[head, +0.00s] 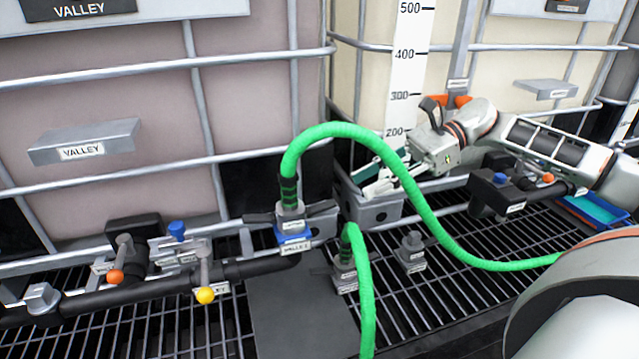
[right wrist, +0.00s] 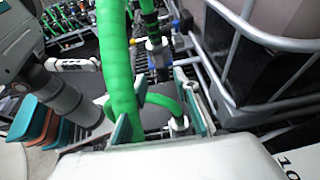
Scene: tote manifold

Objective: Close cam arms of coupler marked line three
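A grey coupler (head: 290,214) with a blue band sits on the end of a black pipe; a green hose (head: 345,130) rises from it. Its two dark cam arms stick out sideways to left and right. A second coupler (head: 345,272) with a green hose stands lower on the grating, partly hidden by that hose. No marking for line three is readable. My right gripper (head: 375,180) is to the right of and behind the first coupler, above a grey box. In the right wrist view its fingers (right wrist: 158,115) are apart and empty, with green hose close by. My left gripper is not in view.
Caged totes (head: 100,120) line the back. Valves with orange and yellow knobs (head: 205,295) are on the left pipe. A small capped fitting (head: 412,252) stands on the grating. Hose loops cross the space before my right gripper. A blue tray (head: 595,212) lies at right.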

